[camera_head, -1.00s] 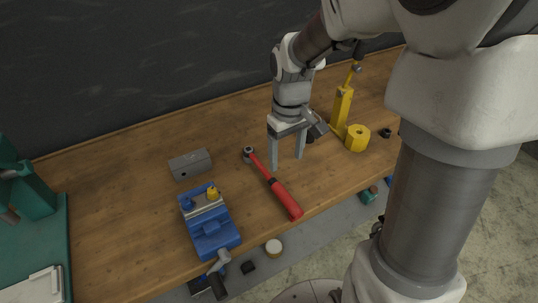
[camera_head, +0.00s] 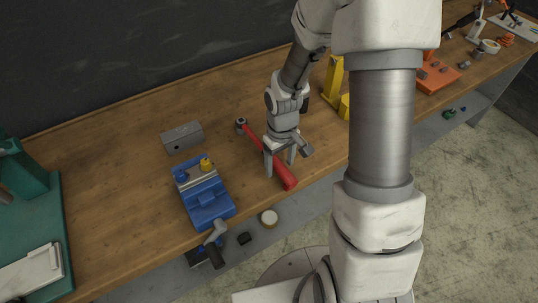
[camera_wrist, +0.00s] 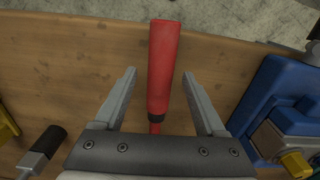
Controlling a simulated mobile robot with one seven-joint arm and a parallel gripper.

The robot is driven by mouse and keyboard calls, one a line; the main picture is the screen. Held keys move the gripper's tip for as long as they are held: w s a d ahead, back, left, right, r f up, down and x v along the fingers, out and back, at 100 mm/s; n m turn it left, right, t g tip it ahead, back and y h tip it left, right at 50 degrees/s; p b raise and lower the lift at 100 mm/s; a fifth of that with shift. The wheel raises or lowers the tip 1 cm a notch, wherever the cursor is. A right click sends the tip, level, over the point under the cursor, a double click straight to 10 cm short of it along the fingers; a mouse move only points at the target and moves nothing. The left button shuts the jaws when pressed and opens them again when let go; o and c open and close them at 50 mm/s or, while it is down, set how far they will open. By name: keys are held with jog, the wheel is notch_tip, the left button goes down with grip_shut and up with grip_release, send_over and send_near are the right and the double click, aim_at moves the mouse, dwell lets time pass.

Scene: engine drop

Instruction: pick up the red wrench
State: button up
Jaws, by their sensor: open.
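The red wrench (camera_head: 284,175) lies on the wooden bench, its red handle toward the bench's front edge and its dark head toward the back left. My gripper (camera_head: 280,169) is open and points down over the handle. In the wrist view the red handle (camera_wrist: 162,68) lies between the two spread fingers of my gripper (camera_wrist: 160,85), with a gap on each side. The wrench's head is hidden behind the gripper body in that view. I cannot tell how far the fingertips are above the bench.
A blue vise (camera_head: 204,199) stands left of the wrench, and it also shows in the wrist view (camera_wrist: 272,92). A grey metal block (camera_head: 182,137) sits behind it. A yellow tool (camera_head: 333,82) stands to the right.

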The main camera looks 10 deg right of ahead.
jog(key=shift+f, duration=0.95)
grip_shut()
